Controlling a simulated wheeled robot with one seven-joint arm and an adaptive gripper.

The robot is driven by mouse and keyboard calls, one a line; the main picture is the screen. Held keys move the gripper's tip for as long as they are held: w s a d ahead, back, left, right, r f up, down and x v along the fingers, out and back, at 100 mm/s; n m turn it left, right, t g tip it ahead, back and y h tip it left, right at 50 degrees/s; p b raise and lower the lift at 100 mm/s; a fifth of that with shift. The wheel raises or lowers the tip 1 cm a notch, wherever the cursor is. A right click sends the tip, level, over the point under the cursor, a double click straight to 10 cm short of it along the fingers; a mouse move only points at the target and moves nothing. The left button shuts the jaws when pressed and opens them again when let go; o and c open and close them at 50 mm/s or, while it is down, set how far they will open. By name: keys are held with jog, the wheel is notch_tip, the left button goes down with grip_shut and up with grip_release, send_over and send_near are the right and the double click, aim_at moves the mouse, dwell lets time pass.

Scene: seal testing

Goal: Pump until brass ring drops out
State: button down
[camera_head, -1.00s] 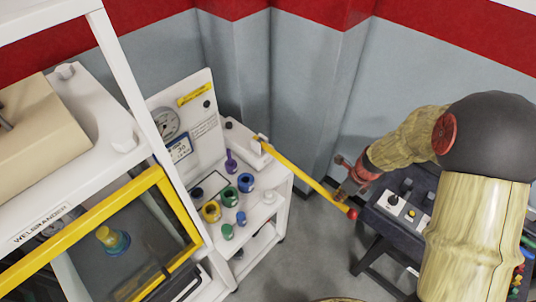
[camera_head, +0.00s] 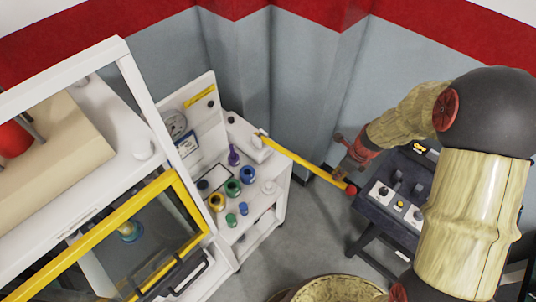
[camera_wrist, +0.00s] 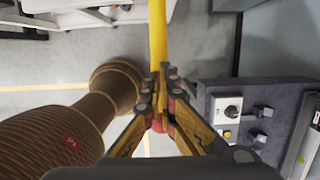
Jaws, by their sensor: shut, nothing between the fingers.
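My gripper (camera_head: 343,168) is shut with nothing between its fingers. It is at the outer part of a long yellow lever (camera_head: 300,161), near the red knob (camera_head: 352,190) at its end. In the wrist view my gripper (camera_wrist: 160,98) lies over the lever (camera_wrist: 157,38), with the red knob (camera_wrist: 158,125) between the finger linkages. I cannot tell whether the fingers press on it. The lever runs from a white pump block on the cart. A small yellowish and teal part (camera_head: 129,231) sits behind the yellow-framed window; I cannot make out a brass ring there.
The white cart (camera_head: 262,226) holds a dial gauge (camera_head: 174,123) and several coloured cylindrical parts. A dark control box (camera_head: 397,196) is close to the right of my gripper. A yellow-framed cabinet (camera_head: 110,231) fills the left. Grey floor shows between.

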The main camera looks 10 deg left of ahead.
notch_tip(320, 180, down, 13)
jog(key=b, duration=0.8)
jog(key=shift+s+d+f, duration=0.15)
jog(key=shift+s+d, duration=0.1)
jog(key=r+p, duration=1.3)
jog(key=shift+w+a+r, duration=0.2)
jog(key=shift+a+r, duration=0.05)
jog(key=shift+f, duration=0.15)
notch_tip(320, 180, down, 13)
jog(key=b, duration=0.9)
jog(key=shift+s+d+f, duration=0.2)
jog(key=shift+d, duration=0.05)
